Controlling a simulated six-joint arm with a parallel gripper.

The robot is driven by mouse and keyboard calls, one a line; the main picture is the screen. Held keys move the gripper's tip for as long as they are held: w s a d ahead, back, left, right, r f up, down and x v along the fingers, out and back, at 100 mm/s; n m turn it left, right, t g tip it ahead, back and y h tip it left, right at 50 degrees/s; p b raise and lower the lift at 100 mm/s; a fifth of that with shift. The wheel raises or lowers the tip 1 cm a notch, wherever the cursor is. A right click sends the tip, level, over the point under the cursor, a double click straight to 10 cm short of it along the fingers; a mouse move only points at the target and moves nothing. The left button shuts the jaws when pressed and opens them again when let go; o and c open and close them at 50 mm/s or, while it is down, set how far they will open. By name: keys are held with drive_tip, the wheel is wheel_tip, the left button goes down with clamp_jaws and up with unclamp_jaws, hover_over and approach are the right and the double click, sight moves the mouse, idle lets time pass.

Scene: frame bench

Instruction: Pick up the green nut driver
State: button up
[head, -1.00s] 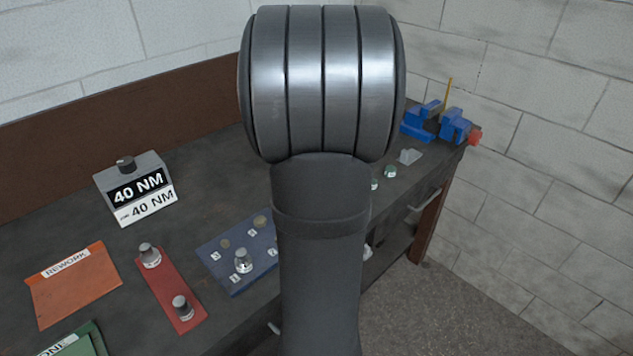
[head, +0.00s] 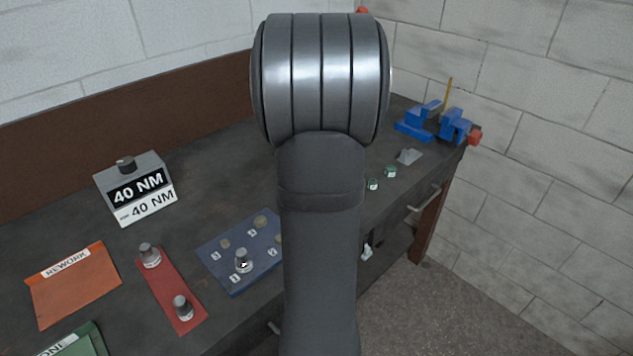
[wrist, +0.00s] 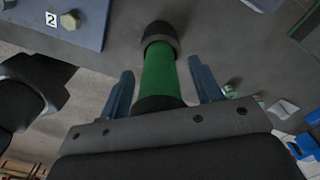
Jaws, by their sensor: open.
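The green nut driver (wrist: 161,75) shows in the wrist view, with a green shaft and dark ends. Its near part lies between the two blue-grey fingers of my gripper (wrist: 160,85), which stand apart with a gap on each side of it. I cannot tell whether either finger touches it. In the head view my arm covers this spot, so neither the driver nor my fingertips show there.
A blue numbered mat (head: 236,281) with bolts, a red strip (head: 162,290) with two sockets, and a 40 NM box (head: 136,190) stand left of my arm. A blue vise (head: 418,130) is at the far right. Small green-ringed items (head: 390,172) sit nearby.

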drive_tip(key=shift+c, duration=0.2)
drive_tip(key=c, duration=1.1)
drive_tip(key=shift+c, duration=0.4)
drive_tip(key=shift+r, duration=0.1)
drive_tip(key=shift+r, duration=0.3)
drive_tip(key=r, duration=0.6)
drive_tip(key=a+r, duration=0.1)
drive_tip(key=r, duration=0.2)
drive_tip(key=shift+s+r, duration=0.1)
drive_tip(key=shift+s, duration=0.15)
drive_tip(key=s+a+r+n, duration=0.3)
drive_tip(key=s+a+n, duration=0.1)
drive_tip(key=s+a, duration=1.1)
drive_tip(key=s, duration=0.3)
drive_tip(key=shift+r, duration=0.2)
drive_tip(key=shift+s, duration=0.1)
